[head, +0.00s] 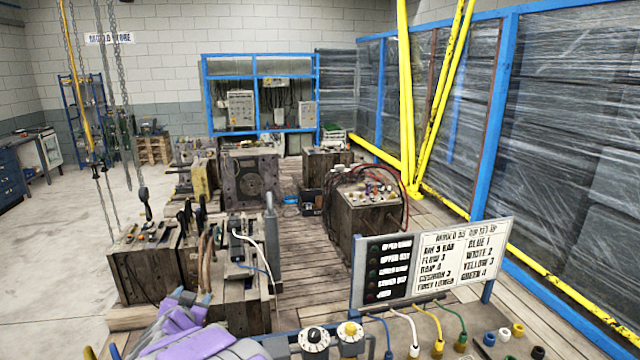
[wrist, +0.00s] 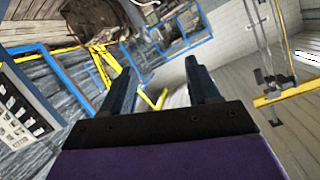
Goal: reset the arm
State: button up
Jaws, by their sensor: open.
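My arm, purple and grey, shows at the bottom left of the head view, low beside the front panel; the gripper's fingers cannot be made out there. In the wrist view my gripper (wrist: 158,82) has its two dark fingers spread apart with nothing between them. Its view is tilted, with the room behind the fingers.
A sign board (head: 432,262) stands at the front right, above knobs and coloured plugs (head: 505,335). Wooden mould crates (head: 365,222) stand ahead on planks. Chains (head: 127,130) hang at the left. Yellow posts (head: 407,100) and wrapped racks line the right. Concrete floor (head: 60,240) is clear at left.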

jog(key=s+d+r+n+g+y+b, duration=0.1)
jog(key=s+d+r+n+g+y, duration=0.15)
jog(key=s+d, duration=0.35)
jog(key=s+d+r+n+g+y+b, duration=0.1)
jog(key=s+d+r+n+g+y, duration=0.1)
jog(key=s+d+g, duration=0.35)
jog(key=s+d+f+g+h+b, duration=0.1)
jog(key=s+d+f+g+h, duration=0.1)
jog(key=s+d, duration=0.9)
jog(key=s+d+f+m+g+h+b, duration=0.1)
jog(key=s+d+f+g+h, duration=0.1)
jog(key=s+d, duration=0.9)
jog(key=s+d+f+m+g+h+b, duration=0.1)
jog(key=s+d+f+g, duration=0.3)
jog(key=s+d, duration=0.8)
jog(key=shift+s+f+h, duration=0.3)
jog(key=shift+f+h, duration=0.5)
jog(key=shift+h, duration=0.05)
